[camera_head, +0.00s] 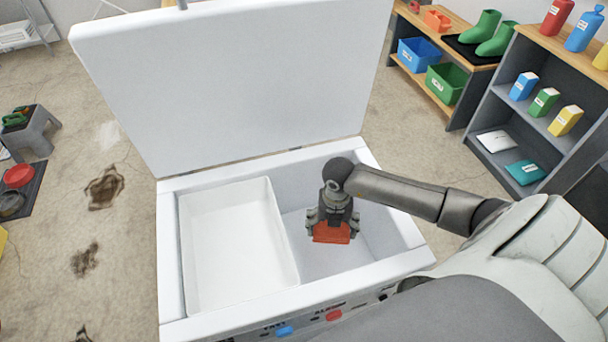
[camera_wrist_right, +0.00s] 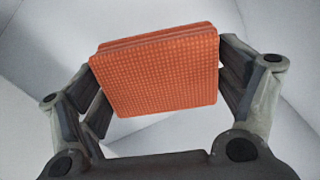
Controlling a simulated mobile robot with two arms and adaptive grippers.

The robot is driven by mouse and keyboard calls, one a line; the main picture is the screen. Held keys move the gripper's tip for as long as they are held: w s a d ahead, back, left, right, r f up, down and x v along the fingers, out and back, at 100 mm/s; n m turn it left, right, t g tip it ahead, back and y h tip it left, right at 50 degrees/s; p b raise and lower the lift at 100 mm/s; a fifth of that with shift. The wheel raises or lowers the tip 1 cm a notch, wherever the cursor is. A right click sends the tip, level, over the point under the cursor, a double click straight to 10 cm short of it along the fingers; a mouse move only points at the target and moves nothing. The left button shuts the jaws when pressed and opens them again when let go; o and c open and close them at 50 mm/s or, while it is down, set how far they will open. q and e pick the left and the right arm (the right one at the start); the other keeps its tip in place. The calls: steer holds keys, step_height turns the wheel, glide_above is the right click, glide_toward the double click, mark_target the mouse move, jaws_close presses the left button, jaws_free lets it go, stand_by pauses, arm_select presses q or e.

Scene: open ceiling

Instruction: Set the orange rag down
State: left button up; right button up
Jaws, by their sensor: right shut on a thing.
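The orange rag (camera_head: 331,233) is a folded, waffle-textured square. It also shows large in the right wrist view (camera_wrist_right: 157,72), between the two fingers. My right gripper (camera_head: 331,226) is shut on it and holds it inside the right compartment of an open white chest (camera_head: 382,226). The right wrist view shows pale walls around the rag; I cannot tell whether the rag touches the compartment floor. My left gripper is not in view.
A white tray-like bin (camera_head: 238,244) fills the chest's left side. The raised white lid (camera_head: 235,80) stands behind. A shelf (camera_head: 545,130) with cartons and bottles is at the right. A grey stool (camera_head: 35,132) and floor stains are at the left.

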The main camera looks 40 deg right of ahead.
glide_above(329, 249)
step_height(329, 249, down, 6)
steer(key=shift+f, duration=0.1)
steer(key=shift+f+b, duration=0.4)
steer(key=shift+f, duration=1.5)
steer(key=shift+f, duration=0.1)
steer(key=o, duration=0.8)
steer(key=shift+r, duration=0.2)
step_height(329, 249, up, 12)
steer(key=shift+f+p, duration=0.1)
steer(key=shift+p, duration=0.5)
